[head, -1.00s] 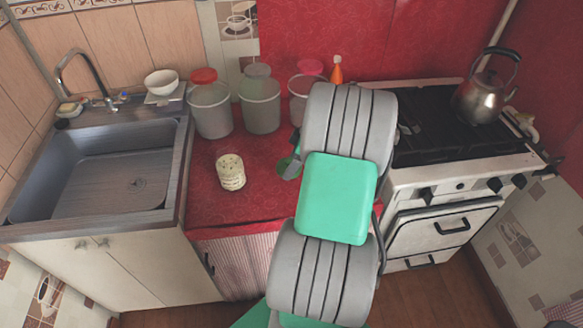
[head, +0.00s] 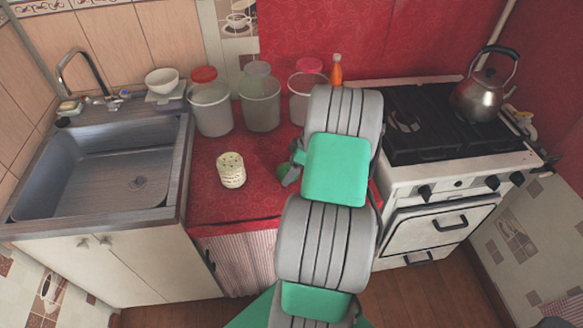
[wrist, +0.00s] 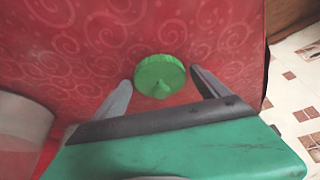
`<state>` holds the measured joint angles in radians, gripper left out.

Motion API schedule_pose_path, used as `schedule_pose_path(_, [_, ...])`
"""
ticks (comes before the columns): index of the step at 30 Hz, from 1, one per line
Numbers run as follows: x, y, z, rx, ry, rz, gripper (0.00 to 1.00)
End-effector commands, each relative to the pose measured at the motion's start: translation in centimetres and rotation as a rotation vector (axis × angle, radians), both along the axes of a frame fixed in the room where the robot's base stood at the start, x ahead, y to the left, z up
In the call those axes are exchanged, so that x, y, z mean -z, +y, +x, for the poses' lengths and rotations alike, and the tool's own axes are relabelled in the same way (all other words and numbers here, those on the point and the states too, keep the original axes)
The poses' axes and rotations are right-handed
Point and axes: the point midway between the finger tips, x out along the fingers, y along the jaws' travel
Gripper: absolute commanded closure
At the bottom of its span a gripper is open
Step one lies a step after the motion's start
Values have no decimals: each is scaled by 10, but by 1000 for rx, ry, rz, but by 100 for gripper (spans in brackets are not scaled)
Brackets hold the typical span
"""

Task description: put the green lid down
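The green lid (wrist: 160,73) is round, with a small knob facing the wrist camera. It appears to lie on the red oilcloth counter (wrist: 70,45). My gripper (wrist: 161,76) is open, with one grey finger on each side of the lid. The fingertips are close to its rim, and I cannot tell whether they touch it. No finger is closed on the knob. In the head view, a small green part of the lid (head: 283,172) shows left of my arm, beside a grey finger. The rest is hidden by the arm.
A pale patterned jar (head: 231,170) stands on the counter left of my gripper. The sink (head: 105,175) is left; the stove (head: 440,130) with a kettle (head: 483,95) is right.

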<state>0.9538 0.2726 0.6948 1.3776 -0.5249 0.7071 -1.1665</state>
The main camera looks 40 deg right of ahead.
Motion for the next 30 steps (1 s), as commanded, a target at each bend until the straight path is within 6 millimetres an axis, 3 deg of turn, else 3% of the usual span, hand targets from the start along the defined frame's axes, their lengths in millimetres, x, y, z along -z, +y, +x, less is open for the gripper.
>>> schedule_pose_path(12, [-9,-2,-1,1,-2,-2,9])
schedule_pose_path(24, [-95,-22,-32,1,-2,-3,9])
schedule_pose_path(30, [-113,-25,-39,0,0,0,9])
